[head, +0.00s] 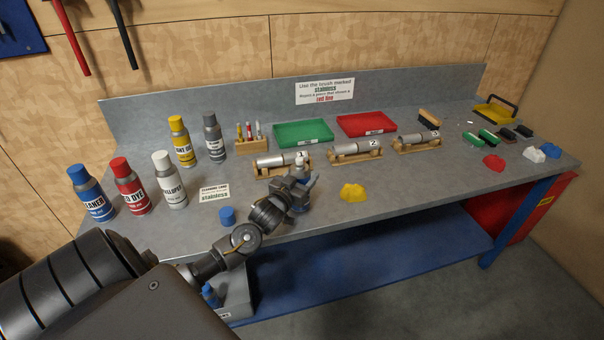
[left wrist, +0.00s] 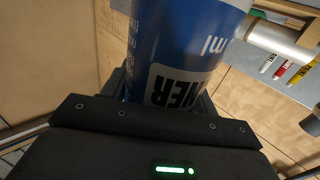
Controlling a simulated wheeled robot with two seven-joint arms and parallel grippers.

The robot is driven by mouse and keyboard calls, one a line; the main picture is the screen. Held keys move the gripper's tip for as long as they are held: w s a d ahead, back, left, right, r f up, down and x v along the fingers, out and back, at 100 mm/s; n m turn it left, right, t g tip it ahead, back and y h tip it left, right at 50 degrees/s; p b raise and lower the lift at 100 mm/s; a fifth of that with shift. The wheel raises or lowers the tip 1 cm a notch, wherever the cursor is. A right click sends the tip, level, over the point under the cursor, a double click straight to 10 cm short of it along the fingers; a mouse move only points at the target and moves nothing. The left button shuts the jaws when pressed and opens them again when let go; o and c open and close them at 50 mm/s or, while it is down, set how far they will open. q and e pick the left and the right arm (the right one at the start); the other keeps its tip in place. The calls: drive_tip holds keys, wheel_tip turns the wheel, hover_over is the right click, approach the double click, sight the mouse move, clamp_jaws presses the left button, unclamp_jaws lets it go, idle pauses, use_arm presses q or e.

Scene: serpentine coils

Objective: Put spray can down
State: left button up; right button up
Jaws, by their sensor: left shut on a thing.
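My left gripper (head: 300,186) is shut on a blue spray can, in front of the steel cylinder marked 1 (head: 275,160). In the left wrist view the can (left wrist: 185,45) fills the upper middle; its white label shows letters ending in "NER". In the head view the gripper hides most of the can. Whether its base touches the bench cannot be told. A loose blue cap (head: 227,215) stands on the bench left of the gripper. My right gripper is not in view.
Blue-, red- and white-capped spray cans (head: 91,192) stand at the left, with yellow and grey ones (head: 215,138) behind. Green (head: 303,146) and red (head: 366,124) trays sit at the back. A yellow cloth (head: 352,192) lies right of the gripper.

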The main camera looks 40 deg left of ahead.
use_arm(q)
drive_tip(key=shift+f, duration=0.15)
drive_tip(key=o, duration=1.2)
drive_tip(key=shift+s+d, duration=0.1)
drive_tip(key=shift+s, duration=0.15)
drive_tip(key=shift+s+d+b, duration=0.35)
drive_tip(key=shift+s+b, duration=0.1)
drive_tip(key=shift+s, duration=1.45)
drive_tip(key=shift+s+d+b, duration=0.3)
drive_tip(key=shift+s+b, duration=0.2)
drive_tip(key=shift+s, duration=1.4)
drive_tip(key=shift+s+d+b, duration=0.35)
drive_tip(key=shift+s+b, duration=0.1)
drive_tip(key=shift+s, duration=1.45)
